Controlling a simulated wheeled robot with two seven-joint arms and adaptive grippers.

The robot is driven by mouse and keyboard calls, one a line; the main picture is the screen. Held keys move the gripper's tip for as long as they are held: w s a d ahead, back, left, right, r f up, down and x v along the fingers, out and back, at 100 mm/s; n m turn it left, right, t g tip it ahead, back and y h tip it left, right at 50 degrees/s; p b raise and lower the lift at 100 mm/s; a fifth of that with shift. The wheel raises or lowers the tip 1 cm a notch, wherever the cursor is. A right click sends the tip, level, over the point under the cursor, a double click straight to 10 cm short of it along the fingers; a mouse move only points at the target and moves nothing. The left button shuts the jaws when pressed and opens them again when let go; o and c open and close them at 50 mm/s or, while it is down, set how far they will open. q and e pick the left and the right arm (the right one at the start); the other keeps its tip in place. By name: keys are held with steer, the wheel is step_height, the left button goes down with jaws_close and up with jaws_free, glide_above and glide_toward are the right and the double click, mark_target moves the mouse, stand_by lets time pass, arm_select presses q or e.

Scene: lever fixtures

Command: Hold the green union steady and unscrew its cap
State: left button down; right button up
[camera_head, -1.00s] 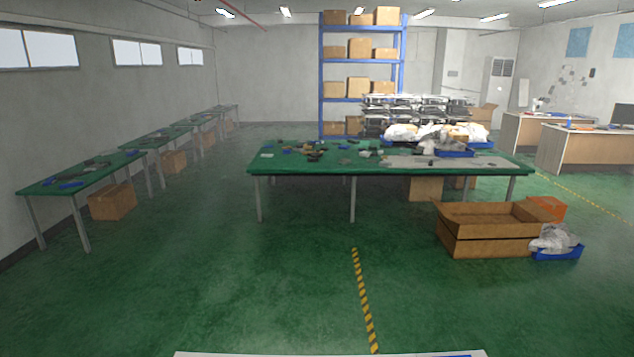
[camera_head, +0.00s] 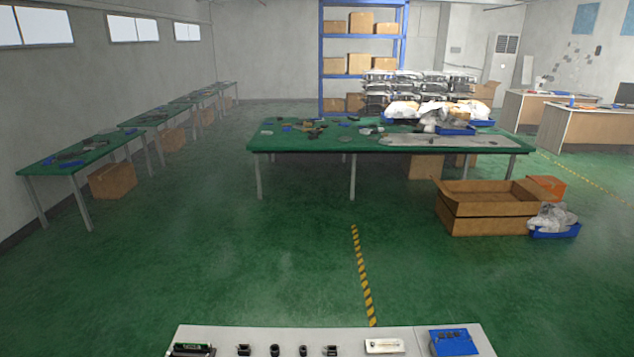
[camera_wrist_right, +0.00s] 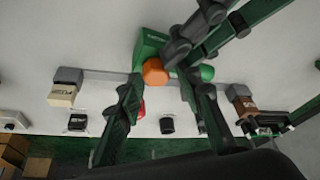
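The right wrist view shows a green block with white lettering (camera_wrist_right: 150,43), an orange hexagonal piece (camera_wrist_right: 155,71) at its lower edge, and a small green rounded part (camera_wrist_right: 207,72) to the right. They look like the union and its cap, but I cannot tell how they join. My right gripper (camera_wrist_right: 162,76) is open, its dark green fingers apart on either side of the orange piece. Dark jointed links (camera_wrist_right: 205,28), apparently my left gripper, reach in from the upper right and cover part of the green body; their fingertips are unclear. Neither gripper shows in the head view.
The head view shows a light panel (camera_head: 290,335) at the bottom with several small fixtures and a blue tray (camera_head: 453,342). The wrist view shows a beige-grey fixture (camera_wrist_right: 63,88), a brown one (camera_wrist_right: 241,100), and a red piece (camera_wrist_right: 141,108) beside the left finger. A green table (camera_head: 300,142) stands beyond.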

steer(key=shift+o, duration=1.4)
steer(key=shift+w, duration=0.1)
steer(key=shift+r, duration=1.5)
steer(key=shift+a+f+m+h, duration=0.15)
steer(key=shift+m+h, duration=0.25)
steer(key=shift+m, duration=0.8)
steer(key=m+h, duration=0.1)
steer(key=m, duration=0.2)
steer(key=shift+t, duration=0.3)
steer(key=m+h, duration=0.1)
steer(key=m, duration=0.2)
steer(key=m+h, duration=0.1)
steer(key=m, duration=0.1)
steer(key=shift+m, duration=0.3)
